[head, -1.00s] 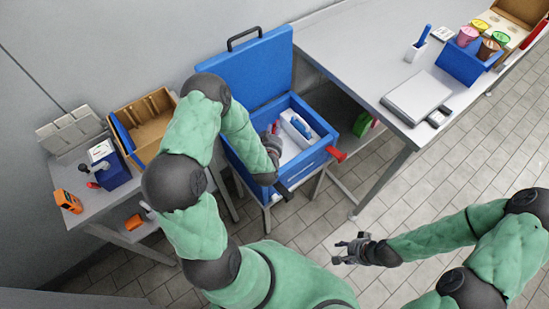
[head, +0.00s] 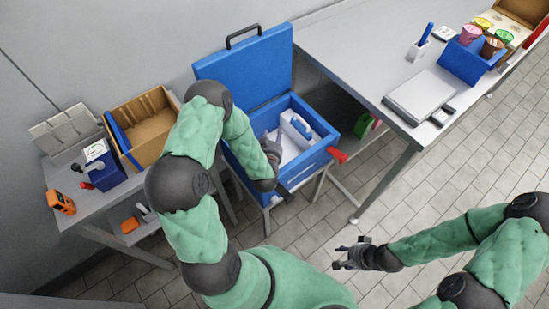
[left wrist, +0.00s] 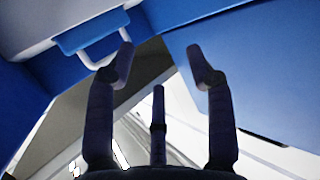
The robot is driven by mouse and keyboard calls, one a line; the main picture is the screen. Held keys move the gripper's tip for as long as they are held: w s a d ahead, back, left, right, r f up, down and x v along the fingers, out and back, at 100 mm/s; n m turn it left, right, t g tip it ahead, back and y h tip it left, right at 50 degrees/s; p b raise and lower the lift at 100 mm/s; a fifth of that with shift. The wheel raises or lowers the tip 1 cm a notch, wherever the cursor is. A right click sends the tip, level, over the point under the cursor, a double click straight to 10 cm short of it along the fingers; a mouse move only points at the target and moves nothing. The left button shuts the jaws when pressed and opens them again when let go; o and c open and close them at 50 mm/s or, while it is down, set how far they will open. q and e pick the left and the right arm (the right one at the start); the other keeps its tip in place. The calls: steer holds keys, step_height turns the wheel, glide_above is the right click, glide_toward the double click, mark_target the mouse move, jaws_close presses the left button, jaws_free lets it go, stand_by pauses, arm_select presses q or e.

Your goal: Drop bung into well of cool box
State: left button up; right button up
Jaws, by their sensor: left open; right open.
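The blue cool box (head: 299,166) stands open on a low stand, its lid (head: 245,72) raised at the back. Its pale well (head: 290,150) is partly hidden by my left arm. I cannot make out the bung in either current view. My right gripper (head: 343,254) is open and empty above the floor, away from the box.
A white block with a blue handle (head: 300,126) sits in the box's right part. A red piece (head: 338,155) sticks out of the box's right side. A grey bench (head: 350,60) stands at right. A low table at left holds a wooden crate (head: 150,130).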

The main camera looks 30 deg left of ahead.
arm_select(q)
steer(key=shift+r, duration=0.15)
step_height(320, 180, up, 10)
stand_by(0.6)
stand_by(0.4)
